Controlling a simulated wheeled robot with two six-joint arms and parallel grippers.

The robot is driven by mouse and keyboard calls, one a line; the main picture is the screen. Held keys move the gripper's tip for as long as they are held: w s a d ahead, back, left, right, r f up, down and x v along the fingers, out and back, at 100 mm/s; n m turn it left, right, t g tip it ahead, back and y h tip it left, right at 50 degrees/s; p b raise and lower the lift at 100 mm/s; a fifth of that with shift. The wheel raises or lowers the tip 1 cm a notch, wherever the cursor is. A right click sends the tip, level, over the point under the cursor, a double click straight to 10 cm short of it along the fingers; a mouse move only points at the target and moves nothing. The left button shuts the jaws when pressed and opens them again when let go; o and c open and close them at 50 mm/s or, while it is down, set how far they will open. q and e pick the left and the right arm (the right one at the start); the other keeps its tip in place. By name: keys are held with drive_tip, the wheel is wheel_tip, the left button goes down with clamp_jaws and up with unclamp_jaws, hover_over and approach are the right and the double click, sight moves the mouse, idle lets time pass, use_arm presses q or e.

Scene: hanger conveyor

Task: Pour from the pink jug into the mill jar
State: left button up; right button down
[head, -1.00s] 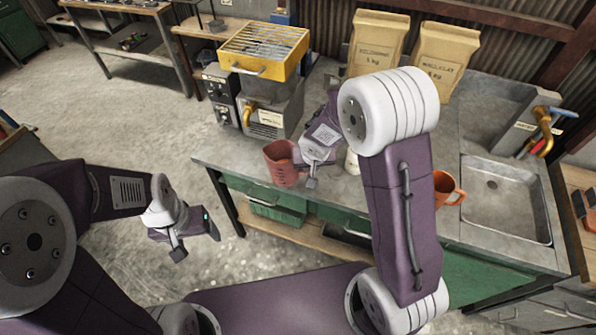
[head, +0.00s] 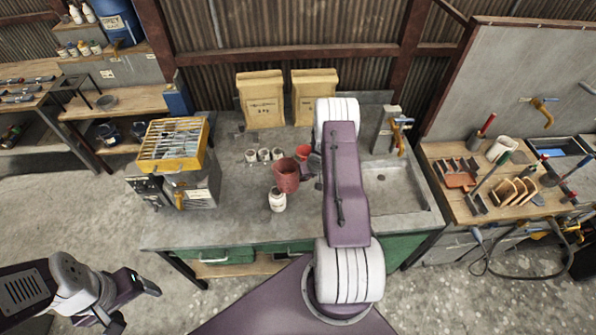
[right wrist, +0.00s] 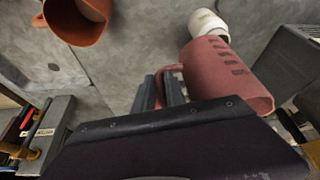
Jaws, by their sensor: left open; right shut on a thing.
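The pink jug (head: 286,176) is above or on the grey bench, upright in the head view; I cannot tell if it touches the bench. In the right wrist view my right gripper (right wrist: 160,92) is shut on the handle of the jug (right wrist: 228,78). In the head view that gripper is mostly hidden behind my right arm. A white jar (head: 278,200), apparently the mill jar, stands just in front of the jug; a white jar also shows beyond the jug in the right wrist view (right wrist: 207,22). My left gripper (head: 138,308) is open and empty, low left, away from the bench.
An orange mug (head: 303,151) stands close behind the jug. Several small jars (head: 264,155) stand left of it. Two paper bags (head: 261,98) are at the back, a yellow-topped machine (head: 172,147) at the left end, a sink (head: 390,190) at right. The bench's front left (head: 205,225) is clear.

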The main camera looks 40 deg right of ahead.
drive_tip(key=shift+w+d+f+b, duration=0.2)
drive_tip(key=shift+f+b, duration=0.1)
drive_tip(key=shift+b, duration=0.65)
drive_tip(key=shift+s+d+r+n+g+h+b, duration=0.15)
drive_tip(key=shift+r+g+h+b, duration=0.4)
drive_tip(key=shift+b, duration=1.75)
drive_tip(key=shift+s+r+n+g+h+b, duration=0.2)
drive_tip(key=shift+h+b, duration=0.5)
drive_tip(key=shift+b, duration=1.55)
drive_tip(key=shift+s+d+r+n+g+h+b, duration=0.1)
drive_tip(key=shift+r+g+h+b, duration=0.35)
drive_tip(key=shift+b, duration=1.85)
drive_tip(key=shift+r, duration=0.15)
drive_tip(key=shift+h, duration=0.3)
drive_tip(key=shift+a+r+g+h+b, duration=0.1)
drive_tip(key=shift+r+g+h+b, duration=0.25)
drive_tip(key=shift+b, duration=0.8)
